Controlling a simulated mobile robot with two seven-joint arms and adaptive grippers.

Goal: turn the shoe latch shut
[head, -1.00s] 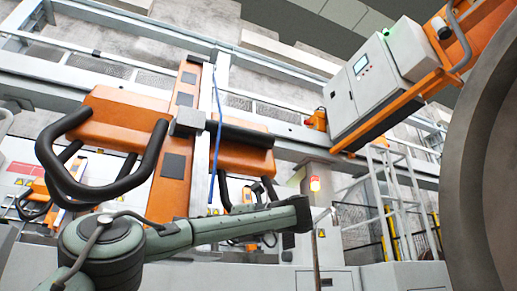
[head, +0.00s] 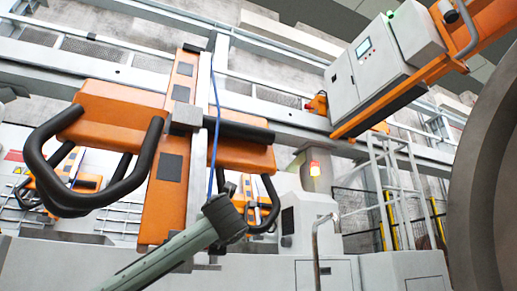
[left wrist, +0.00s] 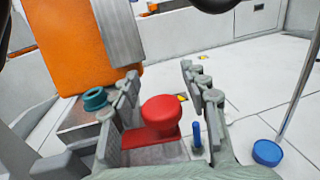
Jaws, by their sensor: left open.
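The red latch (left wrist: 160,115), a round knob on a flat red arm, shows in the left wrist view. My left gripper (left wrist: 160,80) is open, with one finger to the left of the knob and one to the right. I see a gap on the right side; whether the left finger touches the red arm cannot be told. A blue pin (left wrist: 197,135) stands just right of the latch. In the head view only a link of my left arm shows, low in the middle; the latch cannot be made out there. My right gripper is in neither view.
A teal ring (left wrist: 95,98) sits left of the fingers, near an orange block (left wrist: 65,40). A blue disc (left wrist: 268,152) lies at right beside a thin pole. The head view shows an orange frame with black handles (head: 170,160) and a large grey wheel (head: 490,180).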

